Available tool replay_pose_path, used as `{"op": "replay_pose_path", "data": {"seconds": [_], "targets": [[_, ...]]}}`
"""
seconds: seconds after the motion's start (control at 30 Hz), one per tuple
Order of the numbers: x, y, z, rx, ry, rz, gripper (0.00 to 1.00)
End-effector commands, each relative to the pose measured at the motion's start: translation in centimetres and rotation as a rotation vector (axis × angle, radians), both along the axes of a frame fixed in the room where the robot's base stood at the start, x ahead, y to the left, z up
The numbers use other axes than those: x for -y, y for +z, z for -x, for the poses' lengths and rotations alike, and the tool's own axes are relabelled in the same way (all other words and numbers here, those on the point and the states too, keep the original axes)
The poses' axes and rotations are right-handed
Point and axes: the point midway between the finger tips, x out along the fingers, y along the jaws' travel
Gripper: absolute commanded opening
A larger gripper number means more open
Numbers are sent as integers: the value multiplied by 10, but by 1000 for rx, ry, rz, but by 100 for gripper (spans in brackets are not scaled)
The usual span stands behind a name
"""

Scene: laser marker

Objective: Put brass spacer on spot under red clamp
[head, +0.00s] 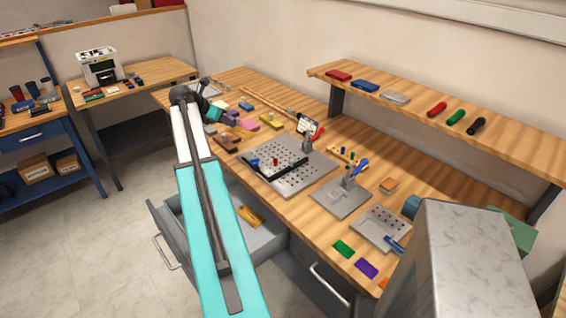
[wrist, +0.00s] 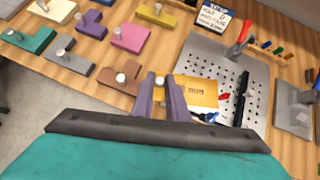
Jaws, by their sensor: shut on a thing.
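My gripper (wrist: 166,84) is shut on a pale round knob, with a yellow-gold labelled plate just right of the fingers. I take this plate to be the brass spacer (wrist: 197,91). It overlaps the left edge of the perforated plate in the wrist view; I cannot tell its height. The red clamp (wrist: 238,40) stands at the far edge of the grey perforated plate (wrist: 203,55). In the head view the red clamp (head: 313,137) and perforated plate (head: 300,181) are in plain view. The fingertips cannot be made out there. The exact spot under the clamp is not clear.
A black bar (wrist: 241,100) and a blue piece (wrist: 208,117) lie on the perforated plate. Knobbed blocks, including a brown one (wrist: 117,78) and a pink one (wrist: 132,38), lie left. A blue-handled clamp (head: 355,170) stands right. A drawer (head: 262,237) is open below.

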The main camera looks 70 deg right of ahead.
Motion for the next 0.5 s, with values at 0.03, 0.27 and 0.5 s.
{"op": "replay_pose_path", "data": {"seconds": [0.03,0.27,0.5], "targets": [[12,-2,12,-1,-27,0,0],[52,-9,66,-1,-143,-1,0],[83,-15,115,-2,-239,1,0]]}}
